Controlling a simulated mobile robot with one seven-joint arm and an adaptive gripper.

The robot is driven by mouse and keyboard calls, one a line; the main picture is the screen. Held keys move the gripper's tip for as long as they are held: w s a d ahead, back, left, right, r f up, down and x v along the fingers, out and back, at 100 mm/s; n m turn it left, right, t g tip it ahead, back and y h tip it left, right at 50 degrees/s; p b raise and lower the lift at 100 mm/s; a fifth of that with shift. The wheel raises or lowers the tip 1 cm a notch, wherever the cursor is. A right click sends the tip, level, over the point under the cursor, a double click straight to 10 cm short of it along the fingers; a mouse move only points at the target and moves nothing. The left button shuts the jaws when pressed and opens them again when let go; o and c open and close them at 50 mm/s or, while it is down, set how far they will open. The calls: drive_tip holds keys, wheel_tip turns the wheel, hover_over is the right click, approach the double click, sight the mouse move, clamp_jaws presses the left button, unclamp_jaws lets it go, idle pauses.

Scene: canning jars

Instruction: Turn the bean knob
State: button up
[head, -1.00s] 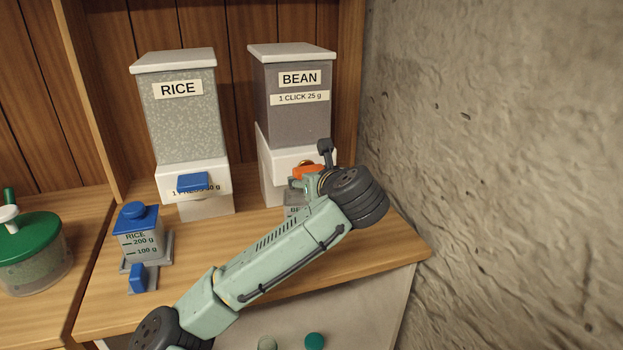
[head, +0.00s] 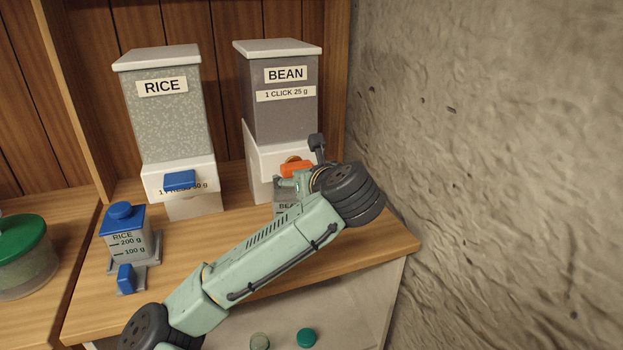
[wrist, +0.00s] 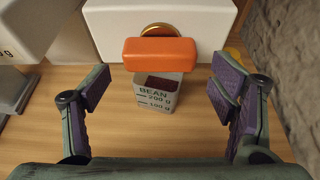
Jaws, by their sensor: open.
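The bean knob is an orange bar (wrist: 160,53) on a brass ring at the front of the white base of the bean dispenser (head: 279,105). The bar lies level in the wrist view, and the knob also shows in the head view (head: 296,168). My gripper (wrist: 162,88) is open, with one finger to each side of the knob, apart from it and a little nearer to me. A grey bean measuring cup (wrist: 156,94) with dark contents stands below the knob. In the head view my arm hides part of the cup.
The rice dispenser (head: 160,105) with a blue lever (head: 180,180) stands to the left. A rice measuring cup (head: 124,240) with a blue lid stands in front of it. A green-lidded jar (head: 22,245) is at far left. A rough wall (head: 490,170) bounds the right.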

drive_tip(key=v, duration=0.9)
drive_tip(key=shift+s, duration=0.35)
drive_tip(key=shift+r, duration=0.1)
